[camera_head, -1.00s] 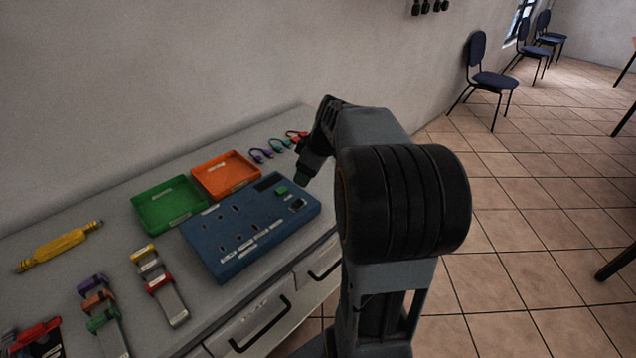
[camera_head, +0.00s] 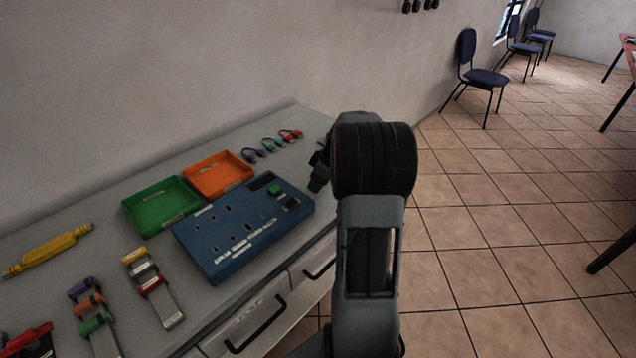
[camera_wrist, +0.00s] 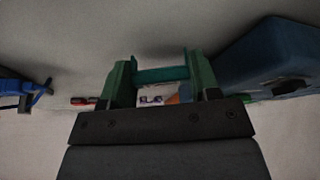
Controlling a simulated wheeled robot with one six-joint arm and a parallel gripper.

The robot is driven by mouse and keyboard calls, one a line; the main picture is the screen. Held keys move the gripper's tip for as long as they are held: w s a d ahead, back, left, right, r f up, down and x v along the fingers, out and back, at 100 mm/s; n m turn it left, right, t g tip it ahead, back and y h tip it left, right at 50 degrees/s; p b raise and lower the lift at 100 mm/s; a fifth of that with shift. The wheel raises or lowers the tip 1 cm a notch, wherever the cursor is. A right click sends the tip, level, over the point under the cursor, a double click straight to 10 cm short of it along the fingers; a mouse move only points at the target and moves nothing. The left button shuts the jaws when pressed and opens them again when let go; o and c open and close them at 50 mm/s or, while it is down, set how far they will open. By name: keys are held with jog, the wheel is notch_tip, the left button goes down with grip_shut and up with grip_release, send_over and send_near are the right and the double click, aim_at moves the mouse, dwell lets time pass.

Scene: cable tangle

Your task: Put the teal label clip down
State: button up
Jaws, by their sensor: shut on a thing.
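In the wrist view, my gripper (camera_wrist: 160,82) has two dark green fingers shut on a teal bar-shaped piece, the teal label clip (camera_wrist: 160,74), which spans between them. In the head view, my gripper (camera_head: 316,184) is just off the right end of the blue panel (camera_head: 225,265), close to the bench's right edge. The clip cannot be told apart from the fingertips there. The blue panel also shows to the right of the fingers in the wrist view (camera_wrist: 270,55).
A green tray (camera_head: 133,216) and an orange tray (camera_head: 219,193) stand behind the panel. Small purple, teal and red loops (camera_head: 272,145) lie at the back right. Racks of coloured clips (camera_head: 150,285) and a yellow tool (camera_head: 48,249) are at left. Bare bench lies between them.

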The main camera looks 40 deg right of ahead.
jog(key=shift+f, duration=0.4)
jog(key=shift+f, duration=0.15)
jog(key=o, duration=0.9)
jog(key=shift+o, duration=0.2)
jog(key=shift+r, duration=0.4)
jog(key=p+v, duration=0.1)
jog(key=v, duration=1)
jog(key=s+a+m+g+h, duration=0.1)
jog(key=s+a+m, duration=0.3)
jog(key=a, duration=1.2)
jog(key=s+a+f+m+h, duration=0.1)
jog(key=s+a+f+m, duration=0.1)
jog(key=s+a, duration=0.7)
jog(key=shift+s+a+f+m+h, duration=0.3)
jog(key=shift+s+f+m, duration=0.15)
jog(key=shift+f, duration=0.3)
